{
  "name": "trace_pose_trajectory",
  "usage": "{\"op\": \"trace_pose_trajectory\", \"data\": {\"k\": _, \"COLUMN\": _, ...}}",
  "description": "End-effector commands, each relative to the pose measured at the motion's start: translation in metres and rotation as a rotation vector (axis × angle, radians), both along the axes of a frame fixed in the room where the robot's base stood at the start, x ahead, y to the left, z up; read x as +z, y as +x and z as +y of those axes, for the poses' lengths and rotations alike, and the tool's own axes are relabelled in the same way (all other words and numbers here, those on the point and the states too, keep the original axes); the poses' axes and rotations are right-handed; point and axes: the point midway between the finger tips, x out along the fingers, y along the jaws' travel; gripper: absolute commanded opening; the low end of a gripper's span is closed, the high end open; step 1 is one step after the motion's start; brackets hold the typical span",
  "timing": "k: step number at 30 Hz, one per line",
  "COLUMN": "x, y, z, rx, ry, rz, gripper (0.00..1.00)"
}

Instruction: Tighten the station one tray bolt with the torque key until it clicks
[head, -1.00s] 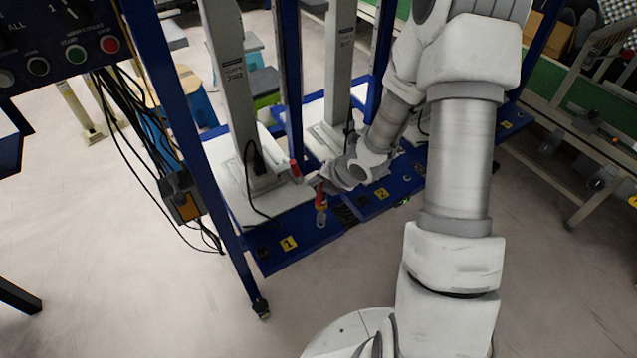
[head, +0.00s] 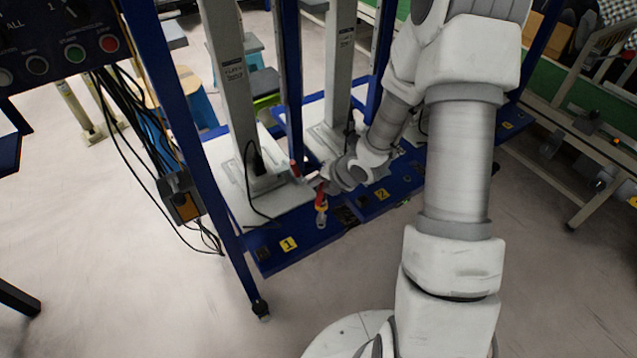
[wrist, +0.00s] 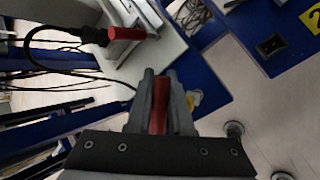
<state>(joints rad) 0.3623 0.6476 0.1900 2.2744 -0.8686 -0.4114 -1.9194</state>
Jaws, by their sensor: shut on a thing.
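My gripper (head: 324,187) is shut on the red handle of the torque key (head: 321,202), just above the front of the blue station one tray (head: 306,233). The key hangs roughly upright, its lower end over or at the tray; I cannot tell whether it touches. In the wrist view the red handle (wrist: 159,106) lies between the two grey fingers of my gripper (wrist: 160,84). The yellow label 1 (head: 289,243) marks the tray left of the key. The tray bolt cannot be made out, and the key's lower end is hidden in the wrist view.
Station two's label (head: 382,194) is to the right. A blue post (head: 205,150) and hanging black cables (head: 135,145) are at left. Floor in front is clear.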

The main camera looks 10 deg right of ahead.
Motion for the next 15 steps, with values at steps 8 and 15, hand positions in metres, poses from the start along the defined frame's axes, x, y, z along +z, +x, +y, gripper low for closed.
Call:
{"op": "trace_pose_trajectory", "data": {"k": 8, "x": -0.0055, "y": 0.0004, "z": 0.0001, "rx": 0.0, "ry": 0.001, "rz": -0.001, "gripper": 0.0}}
{"op": "trace_pose_trajectory", "data": {"k": 15, "x": -0.0101, "y": 0.0004, "z": 0.0002, "rx": 0.0, "ry": 0.001, "rz": -0.001, "gripper": 0.0}}
